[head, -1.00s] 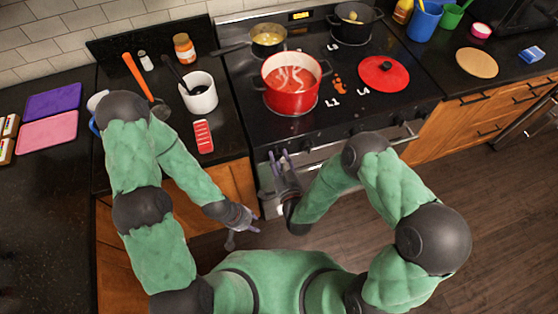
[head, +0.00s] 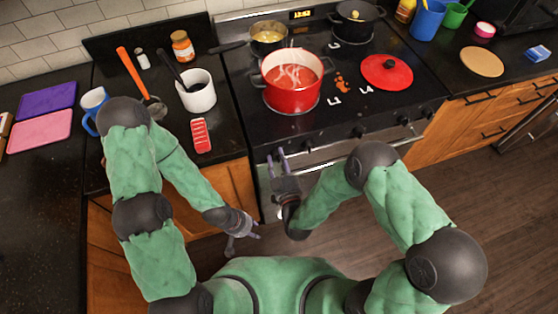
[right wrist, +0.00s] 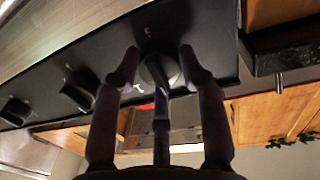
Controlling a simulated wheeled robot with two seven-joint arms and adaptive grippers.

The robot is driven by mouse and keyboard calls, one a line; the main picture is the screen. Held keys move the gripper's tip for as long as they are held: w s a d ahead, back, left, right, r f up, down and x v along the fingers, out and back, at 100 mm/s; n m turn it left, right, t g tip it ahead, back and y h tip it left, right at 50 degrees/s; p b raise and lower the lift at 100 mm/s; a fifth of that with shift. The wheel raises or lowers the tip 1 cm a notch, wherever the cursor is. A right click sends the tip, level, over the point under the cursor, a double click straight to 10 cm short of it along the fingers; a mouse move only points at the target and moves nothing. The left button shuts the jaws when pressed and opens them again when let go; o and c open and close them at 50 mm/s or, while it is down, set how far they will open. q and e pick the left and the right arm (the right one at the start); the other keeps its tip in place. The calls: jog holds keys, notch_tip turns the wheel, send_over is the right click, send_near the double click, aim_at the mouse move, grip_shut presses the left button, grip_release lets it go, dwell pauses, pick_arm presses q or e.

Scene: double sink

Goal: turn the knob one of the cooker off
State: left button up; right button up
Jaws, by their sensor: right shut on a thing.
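The black cooker (head: 330,75) has a row of knobs along its front edge. My right gripper (head: 279,158) is at the left end of this front. In the right wrist view, my right gripper (right wrist: 158,58) has its fingers on both sides of a round dark knob (right wrist: 158,72) and is shut on it. A third finger shows below the knob. The knob's number is not readable. Further knobs (right wrist: 80,92) show to its left, apart from the fingers. My left gripper (head: 243,236) is low in front of the cabinet, open and empty.
A red pot (head: 291,97), a small pan (head: 267,40), a black pot (head: 354,30) and a red lid (head: 387,72) are on the cooker top. The left counter holds a white cup (head: 198,97), a red-and-white item (head: 201,136) and a blue mug (head: 92,103).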

jog(key=shift+w+r+n, duration=0.1)
jog(key=shift+r+n, duration=0.05)
jog(key=shift+n, duration=0.15)
dwell(0.4)
jog(key=o, duration=1.1)
jog(key=shift+o, duration=0.2)
jog(key=shift+s, duration=0.3)
jog(key=v, duration=0.7)
